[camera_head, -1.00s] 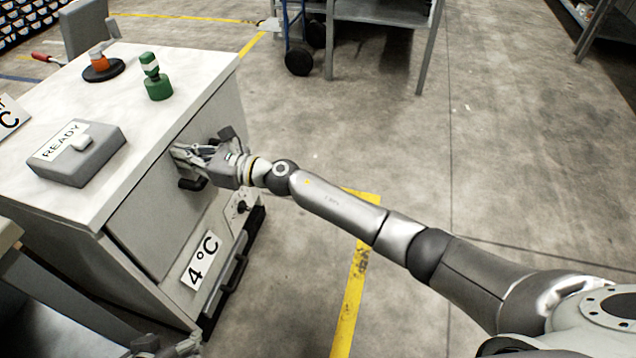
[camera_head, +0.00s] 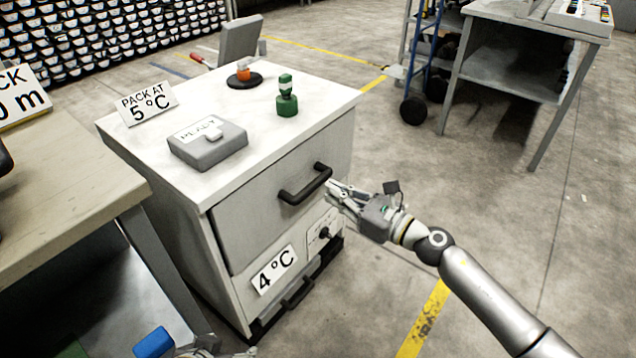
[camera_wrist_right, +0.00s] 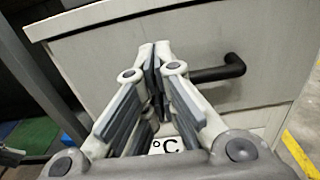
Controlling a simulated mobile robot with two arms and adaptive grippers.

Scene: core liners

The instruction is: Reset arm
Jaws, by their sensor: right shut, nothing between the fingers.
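My right gripper (camera_head: 335,192) is shut and empty, just right of the black handle (camera_head: 304,185) on the grey cabinet's drawer front (camera_head: 265,205). In the right wrist view its fingers (camera_wrist_right: 156,60) meet at the tips in front of the drawer front, and the handle (camera_wrist_right: 222,71) shows to their right. A gap between fingers and handle is hard to judge. The drawer looks closed. My left gripper (camera_head: 208,348) is only partly visible at the bottom edge of the head view; its jaws cannot be made out.
The cabinet top (camera_head: 225,95) holds a grey READY box (camera_head: 208,145), a green object (camera_head: 287,98) and an orange knob on a black base (camera_head: 243,76). A workbench (camera_head: 65,180) stands at the left. A blue item (camera_head: 153,343) sits low at the left.

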